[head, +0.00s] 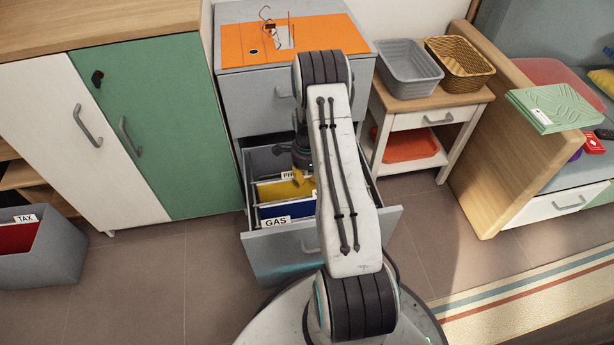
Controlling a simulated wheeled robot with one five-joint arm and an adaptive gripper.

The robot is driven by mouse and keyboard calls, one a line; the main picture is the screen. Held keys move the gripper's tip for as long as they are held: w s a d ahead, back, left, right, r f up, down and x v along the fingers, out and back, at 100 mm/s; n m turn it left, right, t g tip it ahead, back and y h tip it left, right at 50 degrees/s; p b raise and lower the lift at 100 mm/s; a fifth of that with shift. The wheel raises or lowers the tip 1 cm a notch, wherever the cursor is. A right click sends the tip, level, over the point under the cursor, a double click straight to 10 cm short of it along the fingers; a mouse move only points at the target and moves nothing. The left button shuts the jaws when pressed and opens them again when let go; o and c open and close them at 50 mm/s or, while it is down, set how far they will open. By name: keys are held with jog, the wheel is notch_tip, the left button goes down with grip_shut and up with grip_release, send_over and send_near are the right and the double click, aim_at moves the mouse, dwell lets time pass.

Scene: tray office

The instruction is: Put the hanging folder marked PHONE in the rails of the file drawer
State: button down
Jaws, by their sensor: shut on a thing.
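The file drawer (272,252) is pulled out of the grey cabinet and holds several hanging folders. A yellow folder (270,191) is inside it, with a white tab above it that reads "PH" before my arm hides the rest. My gripper (301,175) is at the top of this yellow folder, low inside the drawer, and is shut on it. My arm covers much of the grip. I cannot tell whether the folder's hooks rest on the rails.
A grey bin (40,262) with a red TAX folder (18,236) stands at the left. A side table (432,117) with a grey tray (409,68) and a wicker basket (460,62) is at the right. An orange mat (240,43) lies on the cabinet.

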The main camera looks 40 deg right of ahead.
jog(key=c, duration=1.1)
grip_release()
jog(key=shift+f, duration=0.1)
